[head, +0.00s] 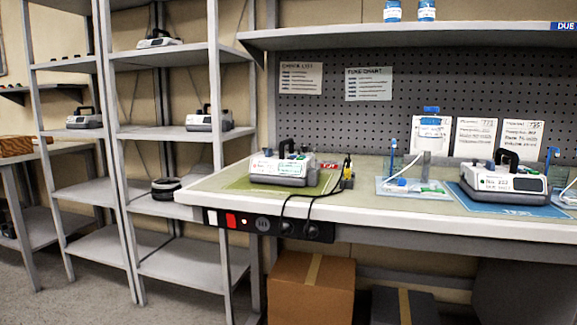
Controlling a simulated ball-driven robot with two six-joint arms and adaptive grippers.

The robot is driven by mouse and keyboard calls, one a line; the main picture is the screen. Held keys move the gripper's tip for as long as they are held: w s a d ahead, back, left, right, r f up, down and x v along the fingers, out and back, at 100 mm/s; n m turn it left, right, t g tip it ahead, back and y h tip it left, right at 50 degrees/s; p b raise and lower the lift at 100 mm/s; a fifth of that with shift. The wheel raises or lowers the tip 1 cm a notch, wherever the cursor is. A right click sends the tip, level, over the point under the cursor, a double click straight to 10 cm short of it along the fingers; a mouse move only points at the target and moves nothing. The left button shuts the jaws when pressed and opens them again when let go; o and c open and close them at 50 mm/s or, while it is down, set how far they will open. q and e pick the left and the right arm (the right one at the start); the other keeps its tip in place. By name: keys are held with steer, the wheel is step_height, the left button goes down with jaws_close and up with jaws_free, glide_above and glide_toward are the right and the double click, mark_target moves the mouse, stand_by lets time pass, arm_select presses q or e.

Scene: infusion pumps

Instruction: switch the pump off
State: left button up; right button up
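A white and grey infusion pump (270,166) with a black handle sits on a green mat (245,183) on the bench. A second pump (503,183) with a black handle and a number label on its front sits on a blue mat (520,209) at the right. A small green patch shows on its front. The labels and buttons are too small to read clearly, and I cannot tell which pump the task means. Neither of my grippers is in view.
The bench's front edge carries a strip with a red switch (231,220) and sockets; two black cables loop from it onto the bench. A clear tray (420,190) with tubing lies between the pumps. Shelves (175,131) at left hold more pumps. A cardboard box (310,290) stands below.

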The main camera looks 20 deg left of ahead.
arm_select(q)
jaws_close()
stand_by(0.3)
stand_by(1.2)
